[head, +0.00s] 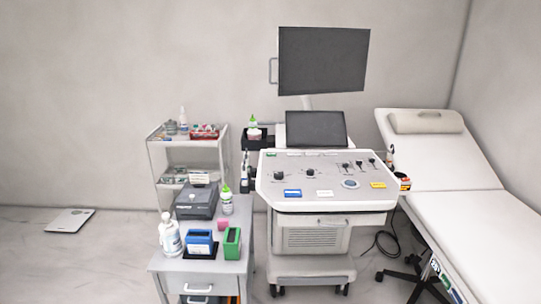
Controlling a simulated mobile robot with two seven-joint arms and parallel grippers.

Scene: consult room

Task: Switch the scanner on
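The scanner (330,205) is a white wheeled cart in the middle of the head view. Its large upper monitor (322,62) and smaller lower screen (315,128) are both dark. Its sloped grey control panel (325,177) carries several black knobs and levers. A round blue-ringed button (350,184) sits on the panel's lower right, beside a yellow label (378,185). A blue label (292,193) and a white label (325,193) lie along the lower edge. The label text is too small to read. Neither of my grippers shows in the head view.
A grey side table (170,264) at front left holds bottles, a dark device (197,203), a blue box (199,243) and a green box (232,243). A white shelf cart (190,142) stands behind. An exam couch (470,215) flanks the scanner's right. A scale (69,220) lies on the left floor.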

